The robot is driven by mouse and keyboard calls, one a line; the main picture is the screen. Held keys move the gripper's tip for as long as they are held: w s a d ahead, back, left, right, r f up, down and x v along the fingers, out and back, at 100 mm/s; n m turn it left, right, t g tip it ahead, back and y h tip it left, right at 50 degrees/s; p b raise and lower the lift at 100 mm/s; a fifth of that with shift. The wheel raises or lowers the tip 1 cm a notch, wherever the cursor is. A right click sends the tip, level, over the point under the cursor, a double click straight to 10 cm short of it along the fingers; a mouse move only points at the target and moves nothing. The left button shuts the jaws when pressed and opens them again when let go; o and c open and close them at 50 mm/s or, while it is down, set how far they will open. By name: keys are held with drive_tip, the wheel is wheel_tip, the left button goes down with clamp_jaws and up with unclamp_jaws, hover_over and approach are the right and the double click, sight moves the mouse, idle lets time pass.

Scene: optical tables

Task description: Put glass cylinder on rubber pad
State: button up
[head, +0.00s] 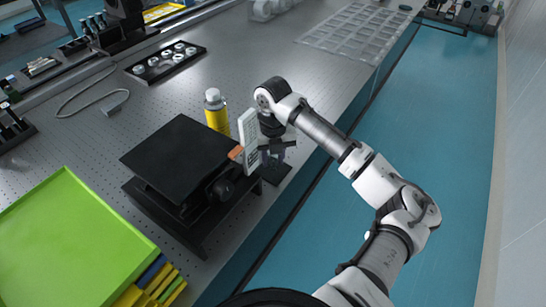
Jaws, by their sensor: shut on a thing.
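My gripper (272,152) is low over the table's right edge, just right of an upright white panel with keys. It is shut on a small greyish thing that I take to be the glass cylinder. The fingers and the panel hide most of it, so its outline and tilt are unclear. A small dark flat square (278,174), which looks like the rubber pad, lies on the table below my gripper, close to the edge. I cannot tell whether the held thing touches it.
The white panel (250,135) and an orange piece (236,153) stand beside my gripper. A black lab jack (180,155) is to the left. A yellow bottle (216,112) stands behind it. A green tray (70,235) is front left. Bare table (280,50) lies farther back.

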drive_tip(key=shift+f, duration=0.45)
drive_tip(key=shift+f, duration=0.15)
drive_tip(key=o, duration=1)
wheel_tip(320, 180, up, 12)
drive_tip(key=shift+r+b, duration=0.15)
drive_tip(key=shift+b, duration=1.1)
